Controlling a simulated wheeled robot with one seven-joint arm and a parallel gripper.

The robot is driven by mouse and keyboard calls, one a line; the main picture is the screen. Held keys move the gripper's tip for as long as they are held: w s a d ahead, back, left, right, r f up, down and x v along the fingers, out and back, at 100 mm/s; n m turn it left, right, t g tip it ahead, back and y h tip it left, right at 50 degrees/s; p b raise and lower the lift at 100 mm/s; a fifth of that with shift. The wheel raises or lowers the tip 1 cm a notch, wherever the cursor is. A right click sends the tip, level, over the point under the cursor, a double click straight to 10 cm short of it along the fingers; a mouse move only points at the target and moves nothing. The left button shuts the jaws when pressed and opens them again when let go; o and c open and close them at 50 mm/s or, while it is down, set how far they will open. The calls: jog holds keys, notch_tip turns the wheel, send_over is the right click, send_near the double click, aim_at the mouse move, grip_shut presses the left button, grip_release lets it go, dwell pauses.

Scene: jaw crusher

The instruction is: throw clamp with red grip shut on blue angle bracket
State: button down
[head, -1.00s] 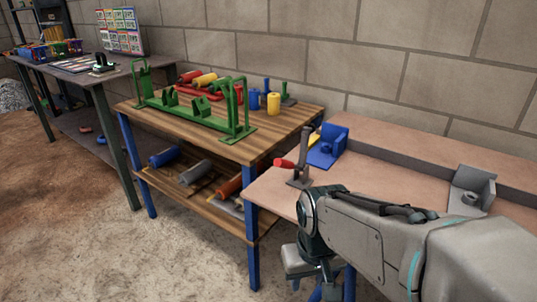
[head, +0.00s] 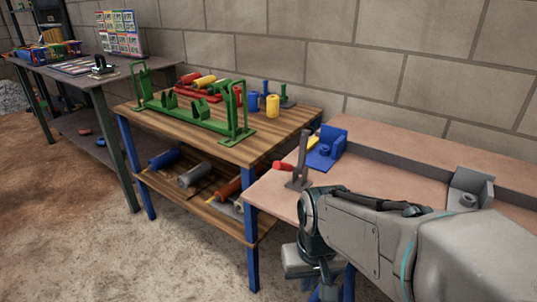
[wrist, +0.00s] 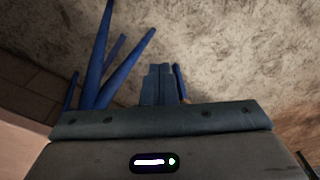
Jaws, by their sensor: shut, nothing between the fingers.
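The clamp (head: 299,175) stands at the left end of the pinkish bench, with a grey upright part and its red grip (head: 282,166) pointing left. The blue angle bracket (head: 326,150) sits on the bench just behind and right of the clamp. Whether the clamp touches the bracket is hard to tell. My gripper (head: 298,268) hangs below the bench top in front of the clamp, apart from it. In the wrist view my gripper (wrist: 163,85) points down at the floor, its fingers together and empty. Neither clamp nor bracket shows there.
A grey angle bracket (head: 470,188) stands farther right on the bench. A wooden table (head: 275,143) with a green frame (head: 200,120) and coloured cylinders is to the left. Blue legs (wrist: 100,65) rise near my gripper. Open floor lies at front left.

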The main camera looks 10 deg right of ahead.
jog(key=w+d+r+m+t+y+p, duration=0.25)
jog(key=w+r+m+y+p, duration=0.35)
jog(key=m+p, duration=0.7)
jog(key=w+d+r+m+t+y+p, duration=0.2)
jog(key=w+d+r+m+y+p, duration=0.5)
jog(key=m, duration=1.1)
jog(key=shift+n+h, duration=0.3)
jog(key=shift+h, duration=0.5)
jog(key=a+f, duration=0.1)
jog(key=a, duration=0.6)
jog(key=w+a+f, duration=0.1)
jog(key=a, duration=0.2)
jog(key=shift+w+a+f, duration=0.1)
jog(key=shift+a+f, duration=0.2)
jog(key=shift+a, duration=0.05)
jog(key=r, duration=0.1)
jog(key=w+d+r+p, duration=0.1)
jog(key=shift+w+r, duration=0.25)
jog(key=shift+r, duration=0.05)
jog(key=shift+w+d+r, duration=0.15)
jog(key=shift+w+r, duration=0.2)
jog(key=shift+r, duration=0.15)
jog(key=shift+w+d+r+y+p, duration=0.1)
jog(key=shift+r+y+p, duration=0.2)
jog(key=shift+p, duration=0.6)
